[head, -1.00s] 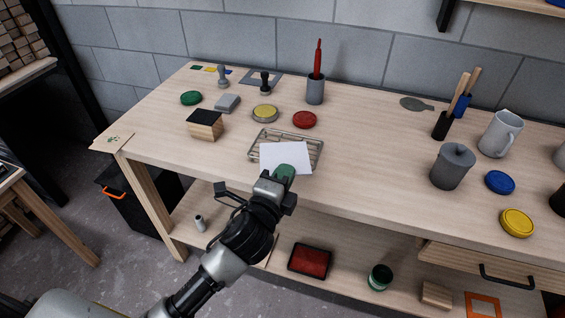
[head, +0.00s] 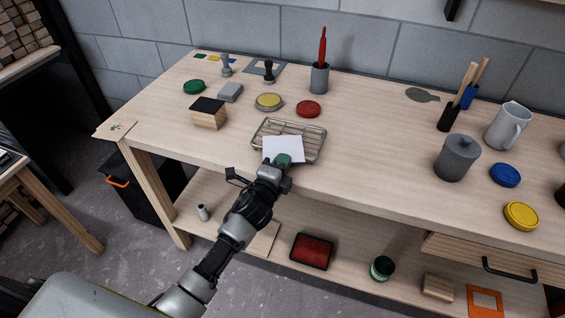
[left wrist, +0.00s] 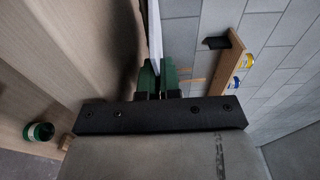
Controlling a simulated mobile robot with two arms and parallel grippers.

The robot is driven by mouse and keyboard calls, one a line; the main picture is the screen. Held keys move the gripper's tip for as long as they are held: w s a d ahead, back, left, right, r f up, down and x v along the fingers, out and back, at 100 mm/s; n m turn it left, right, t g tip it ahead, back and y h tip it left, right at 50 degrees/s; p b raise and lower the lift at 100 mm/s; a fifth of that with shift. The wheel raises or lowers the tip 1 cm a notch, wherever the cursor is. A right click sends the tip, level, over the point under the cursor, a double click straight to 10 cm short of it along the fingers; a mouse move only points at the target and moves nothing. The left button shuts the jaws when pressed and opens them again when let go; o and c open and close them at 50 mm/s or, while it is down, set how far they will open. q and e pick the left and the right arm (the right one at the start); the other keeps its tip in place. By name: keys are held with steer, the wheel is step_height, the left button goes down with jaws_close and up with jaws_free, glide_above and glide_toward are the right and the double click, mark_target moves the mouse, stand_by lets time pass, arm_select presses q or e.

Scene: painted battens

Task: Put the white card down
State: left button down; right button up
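The white card (head: 283,147) is held in my left gripper (head: 283,160). In the head view it overlaps the front part of a wire rack (head: 312,137) on the workbench; I cannot tell whether it touches the rack. In the left wrist view the card (left wrist: 155,35) shows edge-on, between the green fingers of the gripper (left wrist: 156,76), which are shut on it. My right gripper is in neither view.
On the workbench (head: 380,150), a black-topped wooden block (head: 208,116) is left of the rack. A red lid (head: 308,109) and a yellow tin (head: 268,102) lie behind it. A grey lidded pot (head: 457,160) stands to the right, with clear tabletop between.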

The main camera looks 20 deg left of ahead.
arm_select(q)
steer(key=shift+f, duration=0.2)
steer(key=c, duration=1.3)
jaws_free()
steer(key=shift+c, duration=0.2)
steer(key=shift+r, duration=0.1)
